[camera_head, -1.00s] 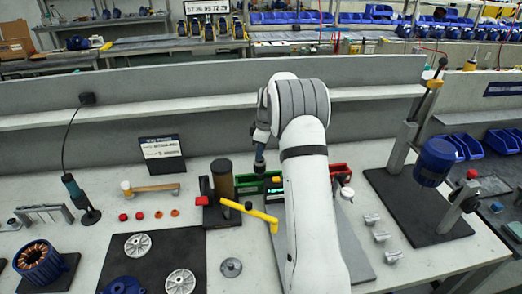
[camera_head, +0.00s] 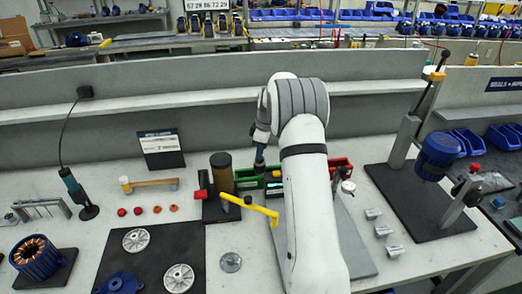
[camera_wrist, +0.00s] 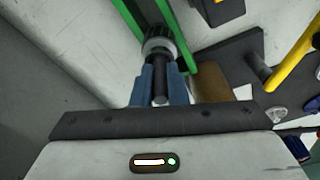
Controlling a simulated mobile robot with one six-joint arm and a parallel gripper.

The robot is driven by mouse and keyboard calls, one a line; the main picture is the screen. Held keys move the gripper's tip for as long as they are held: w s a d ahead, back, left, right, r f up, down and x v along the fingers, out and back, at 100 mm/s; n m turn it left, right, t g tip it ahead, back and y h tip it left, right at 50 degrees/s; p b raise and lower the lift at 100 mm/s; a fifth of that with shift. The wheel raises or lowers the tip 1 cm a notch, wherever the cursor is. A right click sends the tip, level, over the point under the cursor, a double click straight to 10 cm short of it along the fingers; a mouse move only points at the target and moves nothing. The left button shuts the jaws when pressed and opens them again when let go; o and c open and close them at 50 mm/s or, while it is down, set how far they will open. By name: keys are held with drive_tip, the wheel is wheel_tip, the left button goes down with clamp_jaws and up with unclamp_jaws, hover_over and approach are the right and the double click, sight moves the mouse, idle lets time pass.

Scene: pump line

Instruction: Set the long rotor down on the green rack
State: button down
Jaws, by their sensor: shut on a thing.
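My gripper (camera_wrist: 160,88) is shut on the long rotor (camera_wrist: 159,46), whose grey shaft runs between the blue fingers to a dark ridged collar and a pale ring. The green rack (camera_wrist: 191,58) shows as green rails on both sides of the rotor's far end in the wrist view. I cannot tell whether the rotor touches the rack or hangs just above it. In the head view my gripper (camera_head: 259,163) points down over the green rack (camera_head: 246,181), and my arm hides part of the rack. The rotor is barely visible there.
A red bin (camera_head: 341,167) stands right of the rack. A dark brown cylinder (camera_head: 222,172) and a yellow-handled tool (camera_head: 250,207) are close on the left. Several small metal parts (camera_head: 382,231) lie right of my arm. A press (camera_head: 437,157) stands farther right.

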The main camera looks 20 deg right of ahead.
drive_tip(key=shift+f, duration=0.25)
drive_tip(key=shift+r, duration=0.1)
drive_tip(key=c, duration=1.7)
unclamp_jaws()
drive_tip(key=o, duration=0.6)
drive_tip(key=shift+r+p, duration=1.45)
drive_tip(key=shift+r, duration=1.5)
